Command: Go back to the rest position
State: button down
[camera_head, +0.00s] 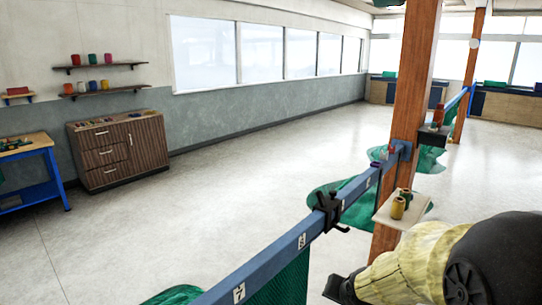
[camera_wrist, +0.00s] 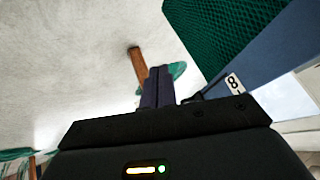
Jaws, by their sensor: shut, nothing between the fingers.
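My gripper (camera_wrist: 158,72) shows in the wrist view with its two dark fingers together and nothing between them.
A wooden post (camera_head: 408,95) stands beside the beam, with a small shelf (camera_head: 385,214) holding spools (camera_head: 398,207). A black clamp (camera_head: 329,210) sits on the beam. A drawer cabinet (camera_head: 120,150) and a blue-legged table (camera_head: 45,165) stand at left. The floor between is clear.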

jog(key=s+a+f+n+g, duration=0.1)
jog(key=s+f+n+g, duration=0.1)
jog(key=s, duration=0.4)
jog(key=s+f+n+g, duration=0.2)
jog(key=s+n, duration=0.1)
jog(key=s, duration=0.3)
jog(key=shift+s+a+g, duration=0.25)
jog(key=shift+a+g, duration=0.1)
jog(key=shift+g, duration=0.05)
